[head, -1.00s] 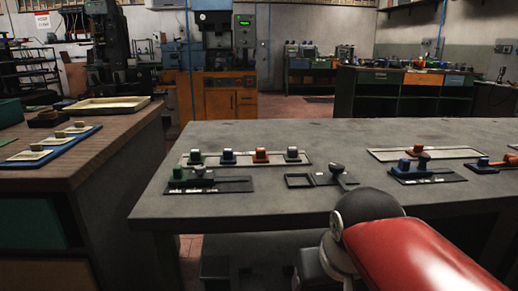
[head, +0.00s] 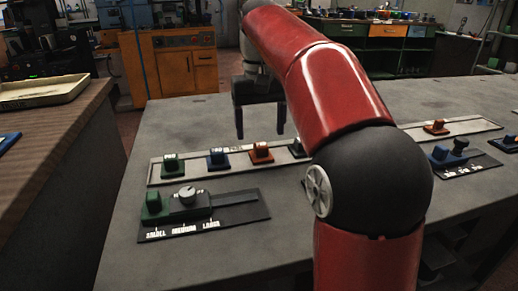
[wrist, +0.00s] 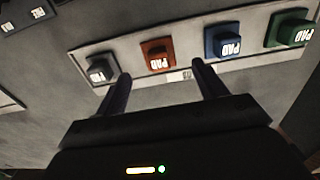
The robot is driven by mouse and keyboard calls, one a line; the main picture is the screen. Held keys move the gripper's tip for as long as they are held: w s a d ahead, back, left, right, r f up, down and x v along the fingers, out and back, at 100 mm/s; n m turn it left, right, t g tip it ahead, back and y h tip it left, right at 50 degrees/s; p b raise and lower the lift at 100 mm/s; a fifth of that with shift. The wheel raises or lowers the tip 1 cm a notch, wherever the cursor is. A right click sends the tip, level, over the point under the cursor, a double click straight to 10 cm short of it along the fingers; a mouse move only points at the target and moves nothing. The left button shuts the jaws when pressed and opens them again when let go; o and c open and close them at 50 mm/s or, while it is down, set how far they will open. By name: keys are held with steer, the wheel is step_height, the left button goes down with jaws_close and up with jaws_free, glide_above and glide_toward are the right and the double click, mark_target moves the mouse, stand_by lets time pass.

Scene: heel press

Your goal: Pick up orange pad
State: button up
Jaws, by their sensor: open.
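The orange pad (head: 261,152) sits in the long pale tray (head: 155,178) on the grey bench, between a blue pad (head: 217,157) and a dark pad (head: 297,147) partly hidden by my arm. In the wrist view the orange pad (wrist: 157,55) lies beyond the fingertips, between their lines. My gripper (head: 260,137) is open and empty, pointing down above the tray near the orange pad. In the wrist view my gripper (wrist: 160,72) shows its two fingers spread apart. I cannot tell its exact height above the pad.
A green pad (head: 170,165) stands at the tray's left end. A black slide fixture (head: 245,211) with a green block and knob lies in front. Another tray (head: 470,127) with an orange pad and a blue fixture (head: 448,157) are at right. A wooden bench (head: 45,125) is at left.

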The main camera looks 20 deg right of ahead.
mark_target(261, 144)
step_height(261, 144, down, 6)
steer(key=shift+r+b, duration=0.25)
steer(key=shift+b, duration=0.3)
steer(key=c, duration=1.1)
steer(key=shift+r, duration=0.1)
